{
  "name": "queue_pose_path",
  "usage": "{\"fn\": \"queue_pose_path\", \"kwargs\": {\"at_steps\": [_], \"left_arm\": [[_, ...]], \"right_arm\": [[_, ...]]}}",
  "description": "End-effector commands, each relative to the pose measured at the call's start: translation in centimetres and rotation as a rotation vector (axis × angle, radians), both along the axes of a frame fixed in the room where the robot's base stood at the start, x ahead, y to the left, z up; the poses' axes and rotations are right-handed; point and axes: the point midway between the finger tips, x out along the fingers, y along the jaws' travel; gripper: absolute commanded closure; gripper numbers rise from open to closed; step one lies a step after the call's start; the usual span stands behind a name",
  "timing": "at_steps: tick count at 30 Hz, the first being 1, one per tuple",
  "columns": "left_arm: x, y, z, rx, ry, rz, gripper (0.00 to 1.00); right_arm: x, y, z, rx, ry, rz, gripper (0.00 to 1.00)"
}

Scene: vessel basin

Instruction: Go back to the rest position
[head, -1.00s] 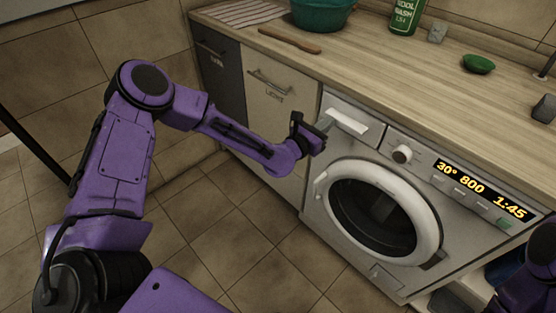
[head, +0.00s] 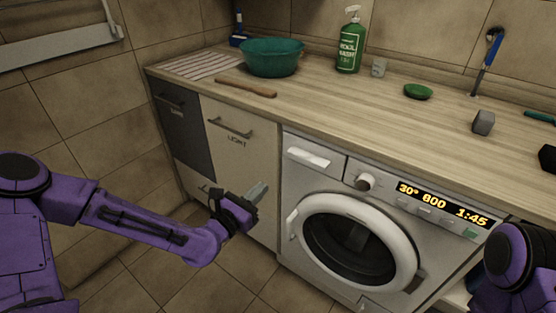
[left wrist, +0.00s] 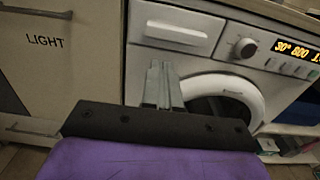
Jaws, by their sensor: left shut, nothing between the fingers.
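My left gripper (head: 258,192) is in front of the cabinet door marked LIGHT (head: 244,170), left of the washing machine (head: 290,240). Its fingers are shut with nothing between them. In the left wrist view the shut fingers (left wrist: 161,82) show in front of the machine, below its detergent drawer (left wrist: 175,27). The drawer front (head: 313,160) looks closed in the head view and the gripper is apart from it. The machine's round door (head: 404,232) is closed. Part of my right arm shows at the lower right; its gripper is out of view.
The wooden counter (head: 330,95) holds a teal basin (head: 271,60), a green wool wash bottle (head: 349,45), a wooden stick (head: 246,88), a green dish (head: 418,92) and a grey block (head: 484,122). A dark cabinet (head: 182,125) stands at the left. Open tiled floor lies below.

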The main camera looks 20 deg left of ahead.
Motion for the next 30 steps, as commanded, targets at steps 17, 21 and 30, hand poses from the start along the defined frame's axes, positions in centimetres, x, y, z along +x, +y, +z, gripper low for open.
{"fn": "queue_pose_path", "kwargs": {"at_steps": [17,21,30], "left_arm": [[-10.4,1.7,-16.4,1.547,0.195,-0.393,1.0],[-20.7,5.4,-22.5,2.022,0.314,-0.908,1.0],[-30.8,10.4,-24.4,2.281,0.375,-1.407,1.0]], "right_arm": [[0.0,0.0,0.9,0.0,0.0,0.0,0.54],[0.0,0.0,1.8,0.0,0.0,0.0,0.54],[0.0,0.0,2.7,0.0,0.0,0.0,0.54]]}}
